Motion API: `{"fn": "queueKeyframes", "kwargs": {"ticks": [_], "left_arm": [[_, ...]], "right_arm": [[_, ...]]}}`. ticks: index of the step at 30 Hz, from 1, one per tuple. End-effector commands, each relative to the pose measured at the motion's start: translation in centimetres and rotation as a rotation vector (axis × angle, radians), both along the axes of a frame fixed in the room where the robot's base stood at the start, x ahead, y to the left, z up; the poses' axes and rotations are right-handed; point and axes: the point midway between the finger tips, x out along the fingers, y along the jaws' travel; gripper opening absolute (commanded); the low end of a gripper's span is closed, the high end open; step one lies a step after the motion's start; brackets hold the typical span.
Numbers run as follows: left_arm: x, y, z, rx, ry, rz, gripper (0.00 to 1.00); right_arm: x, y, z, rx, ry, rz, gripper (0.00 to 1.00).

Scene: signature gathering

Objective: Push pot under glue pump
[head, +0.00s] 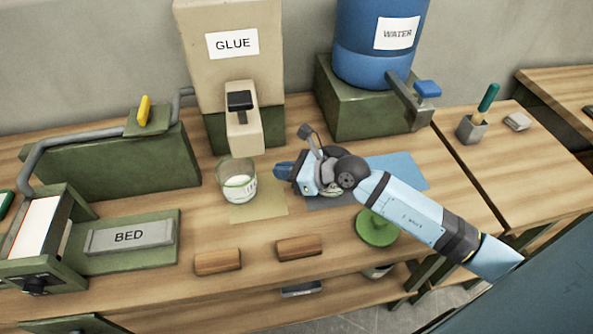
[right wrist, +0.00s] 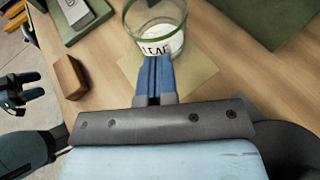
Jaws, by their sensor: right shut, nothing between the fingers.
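The pot (head: 238,182) is a clear glass with a green rim and a white label, upright on the table at the left edge of a yellow mat. The glue pump (head: 241,118) is a beige box spout with a black button, behind the pot. The right gripper (head: 281,170) is shut and empty, its blue fingers just right of the pot. In the right wrist view, the fingers (right wrist: 155,75) point at the pot (right wrist: 155,25), overlapping its near side; contact cannot be told. The left gripper shows at the left edge of the wrist view (right wrist: 30,93), its fingers apart.
The yellow mat (head: 262,210) and a blue mat (head: 405,170) lie on the table. Two wooden blocks (head: 218,262) lie in front. The blue water tank (head: 378,60) stands behind on a green base. A green round object (head: 376,228) lies under my right arm.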

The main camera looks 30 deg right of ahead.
Motion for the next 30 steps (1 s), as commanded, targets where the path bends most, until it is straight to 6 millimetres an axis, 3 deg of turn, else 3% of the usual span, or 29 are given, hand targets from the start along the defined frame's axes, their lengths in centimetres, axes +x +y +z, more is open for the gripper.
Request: {"fn": "queueKeyframes", "kwargs": {"ticks": [3,10,15,26,30], "left_arm": [[0.1,0.2,0.8,0.003,-0.003,0.001,0.62],[0.3,0.3,1.7,0.003,-0.01,0.002,0.62],[0.4,0.4,1.6,0.004,-0.014,0.003,0.62],[0.3,0.4,1.3,0.005,-0.007,0.002,0.62],[0.3,0.3,1.6,0.006,-0.005,0.001,0.62]], "right_arm": [[2.0,1.8,0.4,0.004,-0.002,-0.001,0.0],[4.5,4.1,0.0,0.001,0.001,0.001,0.0],[4.3,3.9,-1.6,0.0,0.001,0.0,0.0],[4.2,3.9,-1.7,-0.001,0.002,0.0,0.0],[2.8,2.6,-1.7,-0.003,0.004,0.001,0.0]]}}
